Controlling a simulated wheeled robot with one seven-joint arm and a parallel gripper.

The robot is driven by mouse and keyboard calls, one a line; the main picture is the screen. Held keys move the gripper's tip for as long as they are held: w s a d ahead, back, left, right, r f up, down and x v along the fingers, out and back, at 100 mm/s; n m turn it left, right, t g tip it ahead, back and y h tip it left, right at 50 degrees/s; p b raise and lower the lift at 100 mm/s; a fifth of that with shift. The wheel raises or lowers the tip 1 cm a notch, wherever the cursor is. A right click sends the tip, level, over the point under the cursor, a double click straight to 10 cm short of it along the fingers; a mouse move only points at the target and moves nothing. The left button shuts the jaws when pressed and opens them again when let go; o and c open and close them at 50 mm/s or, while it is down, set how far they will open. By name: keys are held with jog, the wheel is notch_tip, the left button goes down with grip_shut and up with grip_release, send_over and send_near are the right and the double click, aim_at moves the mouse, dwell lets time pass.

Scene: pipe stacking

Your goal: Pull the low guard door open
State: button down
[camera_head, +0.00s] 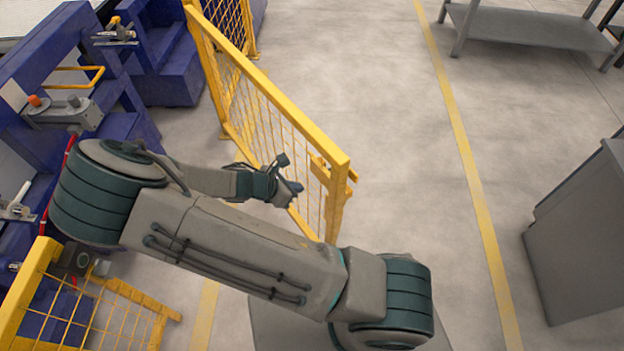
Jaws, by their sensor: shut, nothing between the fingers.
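The low guard door (292,112) is a yellow frame with wire mesh. It stands swung out from the fence line, leaving a wide gap between its near free end and the yellow fence panel (28,285) at the lower left. A small yellow latch piece (322,172) sits near the top of its free end. My gripper (291,176) is shut and empty on the door's left side, close to the mesh near the free end. I cannot tell whether it touches the door. My arm hides part of the door's lower near end.
A blue machine (45,65) with a grey control box (62,112) fills the left. A grey cabinet (580,235) stands at right and a grey table (530,28) at the upper right. The floor between door and cabinet is clear, with a yellow line (462,145).

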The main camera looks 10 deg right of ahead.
aim_at(320, 181)
jog(key=shift+w+d+f+p, duration=0.1)
jog(key=shift+w+d+f, duration=0.2)
jog(key=shift+d, duration=0.55)
jog(key=shift+w+d+f+p, duration=0.15)
jog(key=shift+w+d+f, duration=0.2)
jog(key=shift+d, duration=0.55)
jog(key=shift+w+d+f+p, duration=0.15)
jog(key=shift+w+d, duration=0.25)
jog(key=shift+d, duration=0.45)
